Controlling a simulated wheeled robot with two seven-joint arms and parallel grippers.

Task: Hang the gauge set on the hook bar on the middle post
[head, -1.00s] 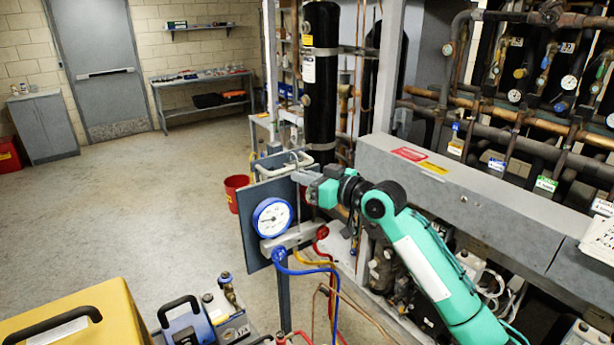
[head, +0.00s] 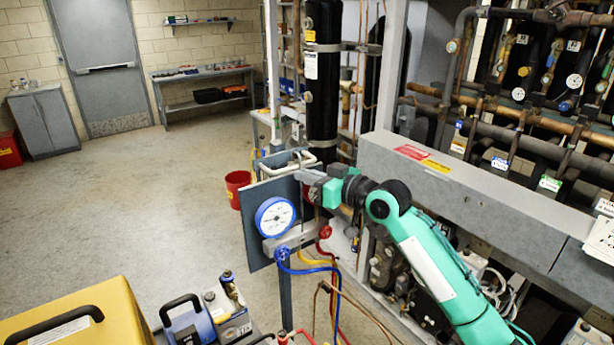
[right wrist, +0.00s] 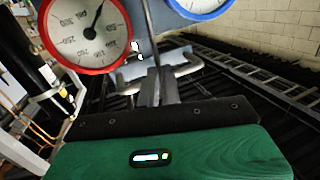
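The gauge set has a blue-rimmed dial (head: 275,217) in front of a dark panel (head: 251,222) on the middle post (head: 285,302). Its red-rimmed dial (right wrist: 86,30) shows in the right wrist view, and blue, yellow and red hoses hang below the manifold. The pale hook bar (head: 288,167) bends out at the panel's top. My right gripper (head: 304,177) is beside the bar. In the right wrist view my right gripper (right wrist: 156,88) is shut on the gauge set's thin upright rod. Whether the hook touches the bar is hidden. My left gripper is out of view.
A grey beam (head: 470,195) and dense pipework (head: 540,145) are close on the right. A black cylinder (head: 322,85) stands behind the hook bar. A yellow case (head: 85,318) and a blue tool (head: 190,325) are at the front left. Open floor lies to the left.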

